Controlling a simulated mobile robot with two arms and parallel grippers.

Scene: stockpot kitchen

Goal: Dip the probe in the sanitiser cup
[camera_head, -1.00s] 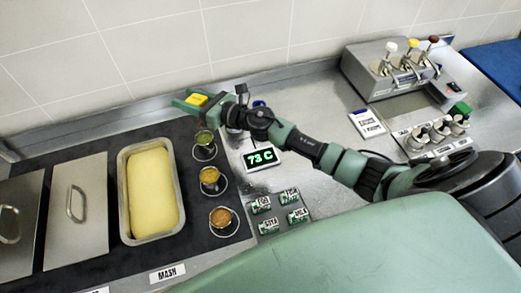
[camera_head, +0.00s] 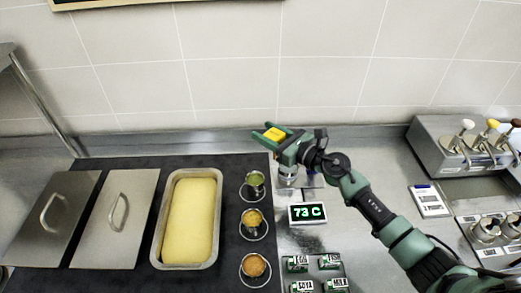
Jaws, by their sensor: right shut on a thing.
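My right gripper (camera_head: 268,133) is shut on a small yellow piece, which looks like the handle of the probe (camera_head: 275,134). It is held above the counter at the back, just behind the green-filled cup (camera_head: 255,180). The rest of the probe is hidden behind the gripper or too small to make out. A small metallic cup (camera_head: 288,180) stands below my right wrist, partly covered by it; I cannot tell whether it is the sanitiser cup. A display (camera_head: 308,213) reading 73 C lies in front of that cup. My left gripper is not in view.
Two more filled cups, yellow (camera_head: 252,219) and orange (camera_head: 254,266), stand in front of the green one. Labelled green blocks (camera_head: 318,275) lie in front; a pump dispenser (camera_head: 450,150) stands at right.

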